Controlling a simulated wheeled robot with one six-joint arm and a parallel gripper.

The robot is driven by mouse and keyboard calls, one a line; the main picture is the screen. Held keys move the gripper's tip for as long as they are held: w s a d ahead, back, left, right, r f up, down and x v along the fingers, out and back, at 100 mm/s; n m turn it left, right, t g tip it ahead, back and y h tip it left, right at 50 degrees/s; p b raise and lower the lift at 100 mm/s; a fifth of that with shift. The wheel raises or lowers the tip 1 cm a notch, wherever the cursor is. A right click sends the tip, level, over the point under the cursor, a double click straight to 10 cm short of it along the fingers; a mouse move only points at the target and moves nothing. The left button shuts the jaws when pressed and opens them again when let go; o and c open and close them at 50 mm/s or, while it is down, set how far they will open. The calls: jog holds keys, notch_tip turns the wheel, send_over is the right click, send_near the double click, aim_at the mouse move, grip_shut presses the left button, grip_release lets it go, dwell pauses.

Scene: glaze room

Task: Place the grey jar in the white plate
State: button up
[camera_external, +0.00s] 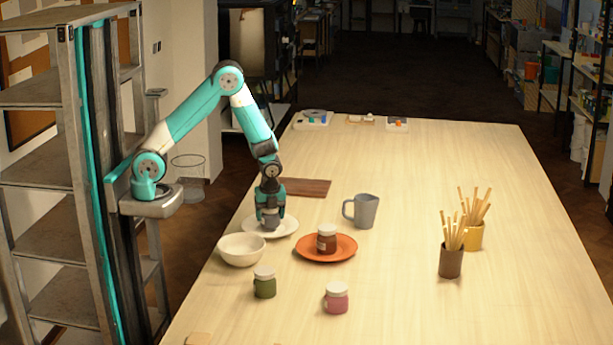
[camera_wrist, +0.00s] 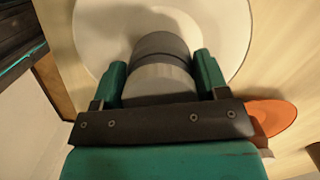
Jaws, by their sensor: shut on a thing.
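My gripper (camera_external: 270,214) is shut on the grey jar (camera_external: 270,221). In the wrist view the grey jar (camera_wrist: 160,72) sits between the two green fingers of my gripper (camera_wrist: 160,85). The white plate (camera_external: 287,225) is directly below the jar, and the white plate (camera_wrist: 92,30) also shows behind the jar in the wrist view. The jar is over the plate's middle, low down. I cannot tell whether its base touches the plate.
A cream bowl (camera_external: 242,258) stands close in front of the plate. An orange plate (camera_external: 342,250) with a brown jar (camera_external: 327,240) is at right. A grey mug (camera_external: 364,211), green jar (camera_external: 265,284) and pink jar (camera_external: 336,299) stand nearby. A dark board (camera_external: 306,187) lies behind.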

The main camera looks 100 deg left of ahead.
jog(key=shift+f, duration=0.45)
jog(key=shift+f, duration=0.15)
jog(key=o, duration=1)
jog(key=shift+o, duration=0.2)
